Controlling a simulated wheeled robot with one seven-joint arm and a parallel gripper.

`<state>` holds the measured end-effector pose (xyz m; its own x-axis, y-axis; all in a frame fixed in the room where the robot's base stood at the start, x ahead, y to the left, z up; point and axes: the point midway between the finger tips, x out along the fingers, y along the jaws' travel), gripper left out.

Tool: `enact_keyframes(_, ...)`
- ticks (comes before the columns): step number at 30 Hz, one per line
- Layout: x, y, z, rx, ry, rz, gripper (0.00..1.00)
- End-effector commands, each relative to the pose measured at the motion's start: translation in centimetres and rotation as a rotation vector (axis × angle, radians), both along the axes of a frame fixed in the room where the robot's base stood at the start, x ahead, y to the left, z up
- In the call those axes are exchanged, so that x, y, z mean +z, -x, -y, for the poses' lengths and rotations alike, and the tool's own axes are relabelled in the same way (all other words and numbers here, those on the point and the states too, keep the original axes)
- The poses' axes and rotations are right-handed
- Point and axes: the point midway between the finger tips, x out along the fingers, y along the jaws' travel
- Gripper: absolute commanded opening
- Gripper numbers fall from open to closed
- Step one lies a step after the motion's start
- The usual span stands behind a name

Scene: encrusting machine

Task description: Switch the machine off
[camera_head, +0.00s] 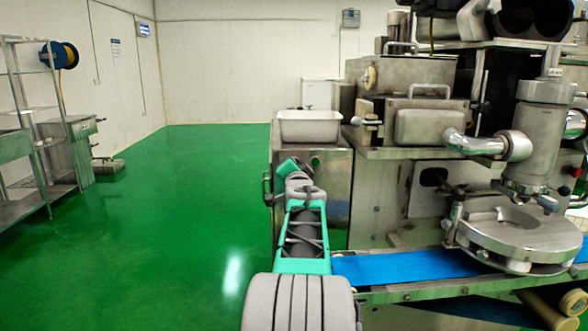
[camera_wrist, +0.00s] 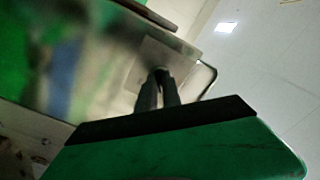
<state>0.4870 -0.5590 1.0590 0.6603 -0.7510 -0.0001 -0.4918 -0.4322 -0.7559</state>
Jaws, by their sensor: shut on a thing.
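The encrusting machine (camera_head: 390,200) is a large metal body on the right in the head view. My arm reaches forward to its near left cabinet (camera_head: 340,190), below a white tray. In the wrist view my gripper (camera_wrist: 160,82) has its two dark fingers close together, shut on a small dark switch knob (camera_wrist: 160,72). The knob sits at a paler square plate (camera_wrist: 150,58) on a shiny metal panel (camera_wrist: 100,55). The fingers mostly cover the knob, so its turn position cannot be told. In the head view my wrist hides the fingertips and the knob.
A white tray (camera_head: 310,126) sits on top of the cabinet. A blue conveyor belt (camera_head: 400,267) runs right of my arm. Metal shelving (camera_head: 38,150) stands at the far left. The green floor (camera_head: 170,220) left of my arm is clear.

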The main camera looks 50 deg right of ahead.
Motion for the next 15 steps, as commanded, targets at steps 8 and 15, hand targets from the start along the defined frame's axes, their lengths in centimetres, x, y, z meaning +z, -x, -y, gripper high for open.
enact_keyframes(8,0.22,0.07,0.06,-0.002,0.004,0.002,0.15)
enact_keyframes(15,0.10,-0.01,0.00,0.000,0.001,0.001,0.31)
